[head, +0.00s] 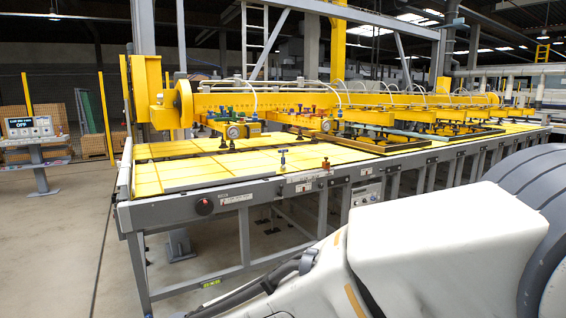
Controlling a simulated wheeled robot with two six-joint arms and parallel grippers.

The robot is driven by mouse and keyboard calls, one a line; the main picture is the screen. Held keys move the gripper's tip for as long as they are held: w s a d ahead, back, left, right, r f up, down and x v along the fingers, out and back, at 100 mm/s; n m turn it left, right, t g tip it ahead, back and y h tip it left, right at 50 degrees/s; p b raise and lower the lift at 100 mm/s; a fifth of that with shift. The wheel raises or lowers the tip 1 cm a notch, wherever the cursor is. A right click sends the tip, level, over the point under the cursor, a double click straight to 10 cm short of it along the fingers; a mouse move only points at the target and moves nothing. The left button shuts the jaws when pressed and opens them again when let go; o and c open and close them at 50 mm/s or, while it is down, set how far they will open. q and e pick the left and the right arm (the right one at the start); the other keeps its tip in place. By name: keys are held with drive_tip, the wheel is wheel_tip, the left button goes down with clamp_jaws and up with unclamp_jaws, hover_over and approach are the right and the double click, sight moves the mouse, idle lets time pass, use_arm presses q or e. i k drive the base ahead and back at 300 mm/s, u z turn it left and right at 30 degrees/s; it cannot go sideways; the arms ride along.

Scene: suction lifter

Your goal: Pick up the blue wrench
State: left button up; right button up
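I cannot make out a blue wrench in the head view. A small blue-topped fitting (283,158) stands upright on the near edge of the long table (180,205); it looks like a valve handle, and its details are too small to tell. Neither of my grippers is in view.
A yellow lifter beam (370,100) with gauges and coloured valves spans the table. A display stand (35,150) is at the left. Grey floor is open at left front. A large white body fills the lower right.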

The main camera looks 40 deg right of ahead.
sight(283, 168)
drive_tip(key=z, duration=1.85)
drive_tip(key=i, duration=1.75)
drive_tip(key=u, duration=0.3)
drive_tip(key=i, duration=1.15)
drive_tip(key=u, duration=0.35)
